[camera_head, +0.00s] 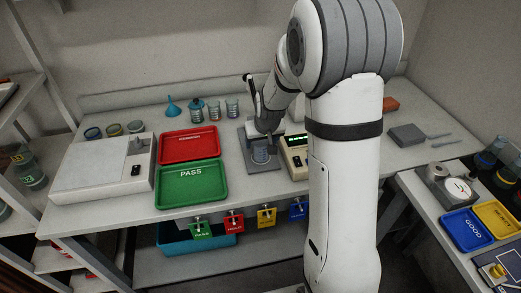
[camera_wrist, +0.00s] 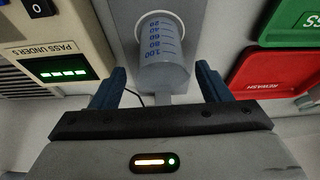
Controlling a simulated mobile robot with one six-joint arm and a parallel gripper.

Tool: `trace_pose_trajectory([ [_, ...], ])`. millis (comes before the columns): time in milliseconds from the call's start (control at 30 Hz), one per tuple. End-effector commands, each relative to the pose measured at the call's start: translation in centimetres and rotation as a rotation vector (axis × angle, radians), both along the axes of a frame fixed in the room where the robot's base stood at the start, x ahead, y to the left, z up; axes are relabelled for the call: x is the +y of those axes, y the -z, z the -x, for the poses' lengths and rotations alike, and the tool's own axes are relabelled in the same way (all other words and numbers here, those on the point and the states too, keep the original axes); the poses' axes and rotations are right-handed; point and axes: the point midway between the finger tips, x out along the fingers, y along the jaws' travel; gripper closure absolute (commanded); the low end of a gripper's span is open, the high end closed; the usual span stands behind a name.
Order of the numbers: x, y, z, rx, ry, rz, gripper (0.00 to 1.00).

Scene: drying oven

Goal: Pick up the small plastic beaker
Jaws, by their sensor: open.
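The small plastic beaker (camera_head: 261,154) is clear with blue graduation marks and stands on a grey device plate (camera_head: 249,166) on the bench. In the wrist view the beaker (camera_wrist: 162,52) shows at top centre, its rim toward the top and its marks facing me. My gripper (camera_wrist: 163,80) is open, with one dark blue finger on each side of the beaker's line and visible gaps to it. The beaker looks just beyond the fingertips or barely between them; I cannot tell which. In the head view my gripper (camera_head: 265,128) is just above and behind the beaker, partly hidden.
A beige readout box (camera_head: 294,157) with a green display (camera_wrist: 64,73) stands close beside the device. A green PASS tray (camera_head: 189,190) and a red tray (camera_head: 188,145) lie to its left in the head view. Several glass vessels and a blue funnel (camera_head: 172,108) stand behind.

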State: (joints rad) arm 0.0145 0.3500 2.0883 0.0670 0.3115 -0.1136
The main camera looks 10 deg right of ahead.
Motion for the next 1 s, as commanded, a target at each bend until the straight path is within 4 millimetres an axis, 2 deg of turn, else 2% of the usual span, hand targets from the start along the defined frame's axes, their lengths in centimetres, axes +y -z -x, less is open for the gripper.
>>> trace_pose_trajectory([
  [200, 0.2, 2.4, -1.1, 0.002, 0.001, 0.000, 0.30],
  [533, 0.2, 2.9, -1.2, 0.000, 0.001, 0.001, 0.31],
  [1000, 0.2, 2.9, -1.2, 0.000, 0.001, 0.001, 0.69],
])
